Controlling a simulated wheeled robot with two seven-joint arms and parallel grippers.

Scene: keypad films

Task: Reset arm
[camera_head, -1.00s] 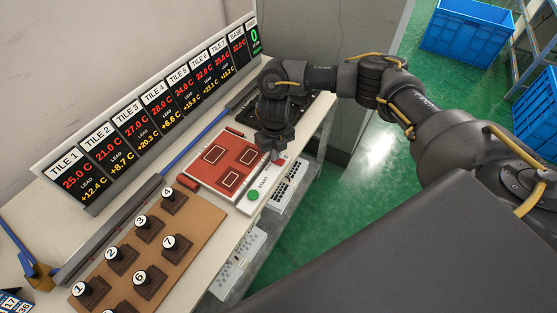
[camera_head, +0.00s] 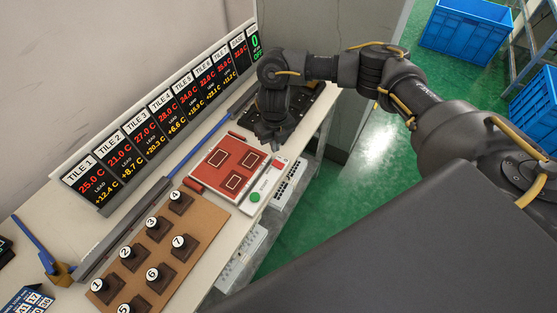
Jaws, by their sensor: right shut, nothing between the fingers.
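My right gripper (camera_head: 272,141) hangs over the far end of the red keypad panel (camera_head: 229,171), fingers pointing down, shut and empty. My right arm (camera_head: 375,72) reaches in from the right side of the picture. The panel has several outlined rectangles, a green START button (camera_head: 255,197) and a red button (camera_head: 276,163) along its right edge. The gripper is close to the red button; I cannot tell its exact height above the panel. My left gripper is out of view.
A brown board (camera_head: 160,250) with several numbered dark tiles lies at the near end of the bench. A row of temperature displays (camera_head: 160,122) stands along the wall. A blue stick (camera_head: 200,139) lies behind the panel. Blue crates (camera_head: 465,35) stand on the green floor.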

